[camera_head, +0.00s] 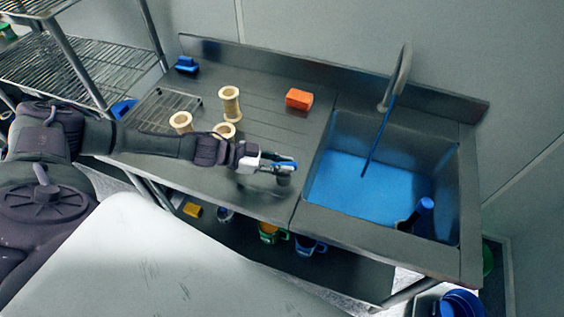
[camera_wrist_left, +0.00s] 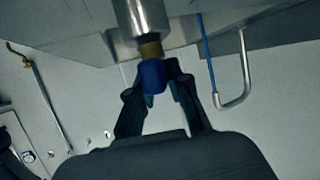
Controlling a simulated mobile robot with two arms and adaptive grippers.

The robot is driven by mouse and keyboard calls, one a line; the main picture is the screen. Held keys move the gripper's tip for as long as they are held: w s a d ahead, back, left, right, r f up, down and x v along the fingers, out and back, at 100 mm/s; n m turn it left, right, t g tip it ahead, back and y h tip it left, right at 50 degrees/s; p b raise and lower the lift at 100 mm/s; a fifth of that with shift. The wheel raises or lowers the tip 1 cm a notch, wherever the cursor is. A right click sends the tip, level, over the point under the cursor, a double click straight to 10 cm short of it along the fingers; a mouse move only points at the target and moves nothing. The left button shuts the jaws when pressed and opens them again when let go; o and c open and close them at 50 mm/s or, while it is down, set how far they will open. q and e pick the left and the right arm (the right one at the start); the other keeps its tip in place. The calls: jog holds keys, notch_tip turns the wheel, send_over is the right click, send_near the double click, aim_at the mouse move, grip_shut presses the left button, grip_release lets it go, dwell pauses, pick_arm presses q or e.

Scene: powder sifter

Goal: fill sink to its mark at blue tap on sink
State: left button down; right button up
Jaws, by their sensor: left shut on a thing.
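The sink (camera_head: 450,228) is at the right in the head view and holds bright blue water (camera_head: 345,190). A curved metal spout (camera_head: 398,75) stands behind it, with a thin blue stream (camera_head: 380,135) falling into the water. The spout and stream also show at the right of the left wrist view (camera_wrist_left: 246,75). My left gripper (camera_head: 285,165) is at the counter's front, left of the basin. I cannot make out the fill mark. My right gripper is out of view.
A blue-topped dark object (camera_head: 423,206) stands in the basin's front right corner. An orange block (camera_head: 299,98), several pale spools (camera_head: 229,103), a wire rack (camera_head: 150,108) and a blue item (camera_head: 186,65) are on the counter. Mugs (camera_head: 305,246) sit on the shelf below.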

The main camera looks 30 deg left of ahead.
aim_at(286, 164)
pick_arm(q)
jog(key=shift+d+m+g+h+p, duration=0.15)
jog(key=shift+m+g+h+p, duration=0.55)
jog(key=shift+m+g, duration=0.75)
jog(key=c, duration=1.5)
grip_release()
jog(key=o, duration=0.4)
jog(key=shift+w+d, duration=0.15)
jog(key=shift+w, duration=0.05)
jog(key=shift+s+r, duration=0.1)
jog(key=shift+r, duration=0.15)
notch_tip(286, 164, up, 10)
jog(key=shift+f, duration=0.25)
jog(key=shift+g, duration=0.25)
